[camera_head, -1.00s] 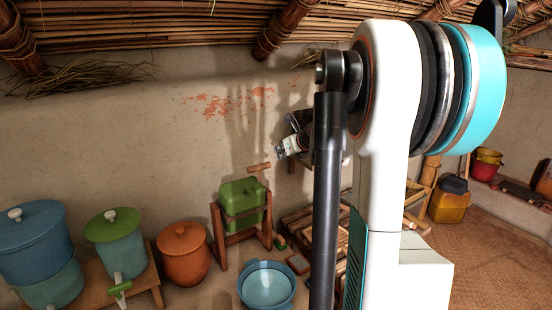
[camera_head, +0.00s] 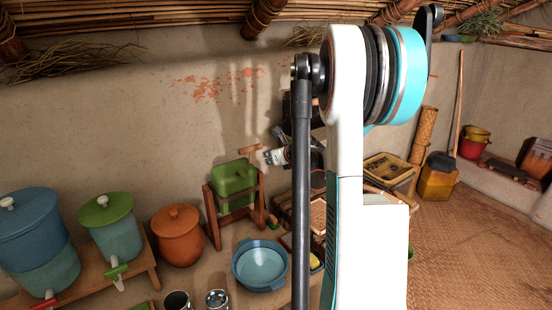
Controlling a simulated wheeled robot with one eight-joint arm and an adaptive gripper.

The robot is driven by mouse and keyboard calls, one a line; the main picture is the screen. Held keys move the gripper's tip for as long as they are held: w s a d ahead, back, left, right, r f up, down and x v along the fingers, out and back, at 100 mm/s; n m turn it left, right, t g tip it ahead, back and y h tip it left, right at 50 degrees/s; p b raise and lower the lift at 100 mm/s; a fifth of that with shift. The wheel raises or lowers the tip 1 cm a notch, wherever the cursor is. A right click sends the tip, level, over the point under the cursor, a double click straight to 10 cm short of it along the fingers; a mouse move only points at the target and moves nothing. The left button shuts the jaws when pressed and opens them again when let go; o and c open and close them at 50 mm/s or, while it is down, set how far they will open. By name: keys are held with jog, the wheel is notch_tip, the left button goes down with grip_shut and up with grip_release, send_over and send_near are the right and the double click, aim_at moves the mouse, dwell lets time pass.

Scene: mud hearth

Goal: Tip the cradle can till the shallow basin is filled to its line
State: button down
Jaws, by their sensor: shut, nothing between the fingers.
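The can looks slightly tilted, but I cannot tell how far. My gripper (camera_head: 265,157) is shut and empty, just right of the handle's end. I cannot tell whether they touch.
Lidded blue (camera_head: 35,228) and green-topped (camera_head: 112,230) containers stand on a low bench at left, beside a clay pot (camera_head: 178,238). Metal cups (camera_head: 216,299) stand in front. Trays (camera_head: 388,168) and a yellow container (camera_head: 437,182) are at right. The woven floor (camera_head: 470,255) is clear.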

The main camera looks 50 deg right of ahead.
aim_at(256, 146)
jog(key=w, duration=0.3)
jog(key=w+d, duration=0.1)
jog(key=w, duration=0.1)
jog(key=shift+w+f, duration=0.15)
jog(key=shift+f, duration=0.2)
jog(key=shift+d, duration=0.1)
jog(key=w, duration=0.1)
jog(key=w+r, duration=0.1)
jog(key=w+d, duration=0.1)
jog(key=w, duration=0.1)
jog(key=shift+r, duration=0.2)
jog(key=shift+s+a, duration=0.1)
jog(key=shift+s, duration=0.15)
